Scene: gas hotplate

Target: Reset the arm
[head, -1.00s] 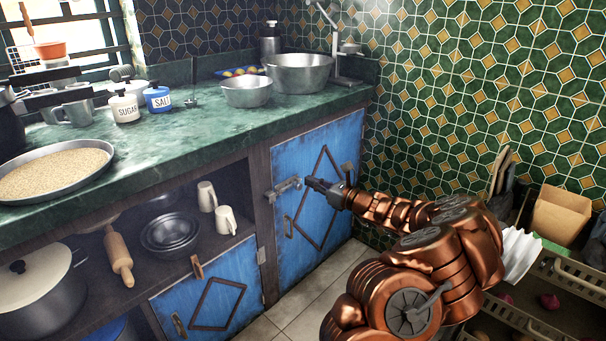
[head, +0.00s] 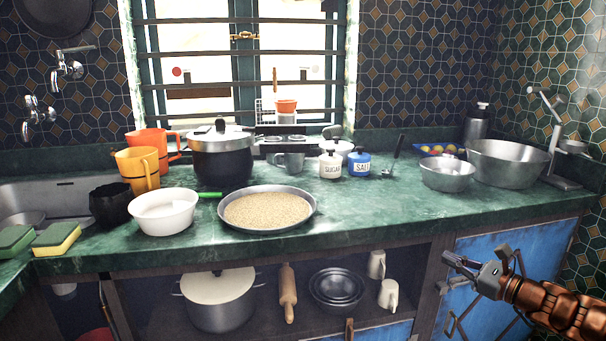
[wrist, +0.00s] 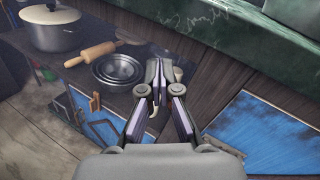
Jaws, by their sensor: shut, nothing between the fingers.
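My gripper (head: 462,263) is at the lower right of the head view, in front of the blue cupboard door under the counter's right end. It is shut and empty. The wrist view shows its fingers (wrist: 158,72) meeting at the tips, pointing toward the open shelf with the nested bowls. My copper arm runs off the lower right edge of the head view. The blue cupboard door (head: 500,250) is partly hidden behind my gripper and arm.
The green counter (head: 365,208) holds a tray of grain (head: 268,210), a white bowl (head: 165,212), a black pot (head: 221,155) and metal bowls (head: 507,163). The open shelf below holds a lidded pot (head: 218,300), a rolling pin (head: 288,293) and mugs (head: 388,294).

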